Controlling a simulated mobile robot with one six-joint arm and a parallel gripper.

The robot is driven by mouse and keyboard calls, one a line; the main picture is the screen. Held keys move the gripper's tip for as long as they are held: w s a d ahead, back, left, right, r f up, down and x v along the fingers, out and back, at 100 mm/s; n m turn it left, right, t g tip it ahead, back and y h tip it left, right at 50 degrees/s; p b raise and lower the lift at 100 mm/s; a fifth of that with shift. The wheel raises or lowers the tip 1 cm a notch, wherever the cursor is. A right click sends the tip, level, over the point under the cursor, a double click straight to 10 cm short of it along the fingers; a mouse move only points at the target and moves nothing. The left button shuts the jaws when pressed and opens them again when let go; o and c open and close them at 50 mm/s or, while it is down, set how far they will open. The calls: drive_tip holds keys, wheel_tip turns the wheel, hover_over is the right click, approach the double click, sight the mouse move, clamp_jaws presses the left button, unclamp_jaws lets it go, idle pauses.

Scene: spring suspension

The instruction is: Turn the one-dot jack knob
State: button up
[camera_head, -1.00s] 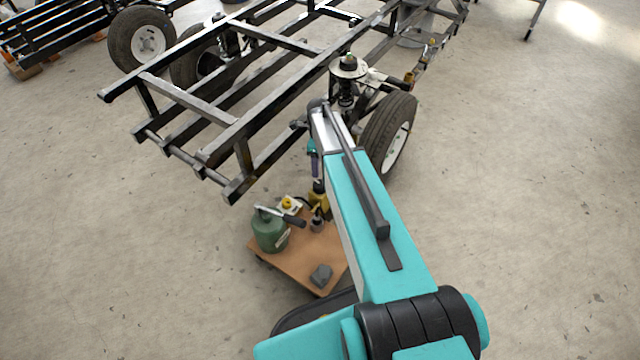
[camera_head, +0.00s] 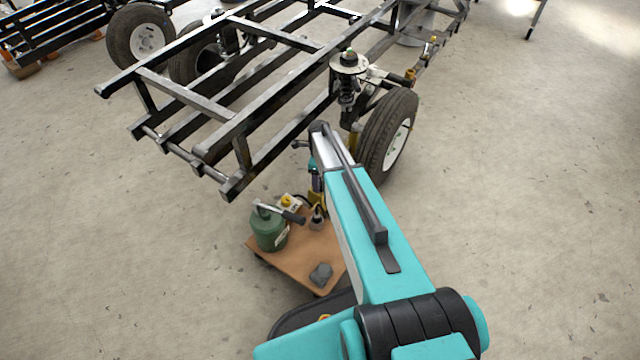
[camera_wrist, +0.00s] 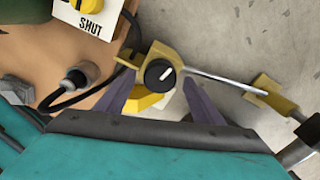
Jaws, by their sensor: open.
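A black round knob (camera_wrist: 158,73) with a white pointer line sits on a yellow jack body (camera_wrist: 150,100) in the wrist view. I cannot make out any dots beside it. My gripper (camera_wrist: 158,88) is open, its two purple fingers on either side of the knob and apart from it in the picture. How far above the knob they are is hard to tell. In the head view my gripper (camera_head: 316,184) points down at the yellow jack (camera_head: 316,200), which my arm partly hides.
A brown board (camera_head: 290,262) carries a green tank (camera_head: 269,230), a grey block (camera_head: 321,273) and a plate marked SHUT (camera_wrist: 88,22). The black frame (camera_head: 238,140) and a wheel (camera_head: 388,138) stand close to my arm. A metal rod (camera_wrist: 225,83) runs right from the jack.

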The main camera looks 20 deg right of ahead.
drive_tip(key=shift+f+b, duration=0.3)
drive_tip(key=shift+f, duration=1.2)
drive_tip(key=shift+c, duration=0.5)
drive_tip(key=c, duration=1)
drive_tip(key=shift+o, duration=0.2)
drive_tip(key=shift+r+n+p, duration=0.1)
drive_tip(key=shift+n+p, duration=0.2)
drive_tip(key=shift+p, duration=0.1)
